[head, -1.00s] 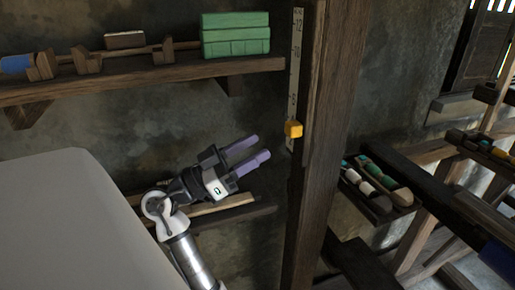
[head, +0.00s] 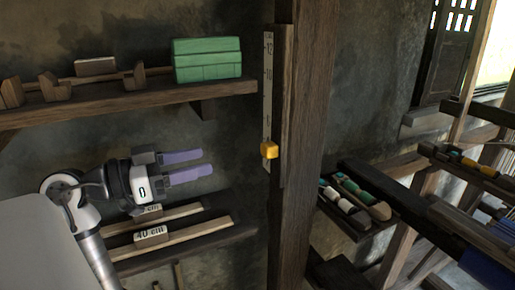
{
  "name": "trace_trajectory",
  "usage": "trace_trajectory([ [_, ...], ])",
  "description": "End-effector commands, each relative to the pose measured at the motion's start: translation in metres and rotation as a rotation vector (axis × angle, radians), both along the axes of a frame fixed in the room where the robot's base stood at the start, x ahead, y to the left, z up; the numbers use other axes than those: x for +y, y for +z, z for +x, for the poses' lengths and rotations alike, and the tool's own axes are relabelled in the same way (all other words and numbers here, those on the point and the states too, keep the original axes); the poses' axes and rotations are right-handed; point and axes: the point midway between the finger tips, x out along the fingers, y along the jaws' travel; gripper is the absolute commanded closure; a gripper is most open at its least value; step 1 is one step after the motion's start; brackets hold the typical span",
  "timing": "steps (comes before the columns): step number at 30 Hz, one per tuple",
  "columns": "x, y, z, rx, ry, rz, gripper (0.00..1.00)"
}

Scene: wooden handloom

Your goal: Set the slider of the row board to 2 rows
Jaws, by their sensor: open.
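The row board (head: 268,80) is a narrow pale strip with numbers, upright on the wooden post. 12 and 10 can be read near its top; the lower marks are too small or covered. Its yellow-orange slider (head: 269,150) sits near the strip's lower end, below the readable numbers; its exact setting cannot be told. My gripper (head: 207,162) is left of the slider, at a similar height in the picture. Its two purple fingers point right, apart and empty, not touching the slider.
A shelf (head: 130,106) with wooden blocks and a green box (head: 207,60) is above my gripper. Below it are wooden bars marked in cm (head: 165,237). The thick post (head: 303,150) stands right of the board. A tray of bobbins (head: 350,203) is farther right.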

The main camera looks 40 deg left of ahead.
Motion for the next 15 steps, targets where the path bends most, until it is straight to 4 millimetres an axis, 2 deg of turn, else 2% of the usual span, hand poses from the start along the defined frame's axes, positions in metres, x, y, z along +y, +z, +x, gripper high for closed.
trace_trajectory([
  [5,-0.011,0.001,0.024,0.001,-0.003,-0.001,0.51],
  [15,-0.038,0.002,0.090,0.000,-0.003,0.000,0.51],
])
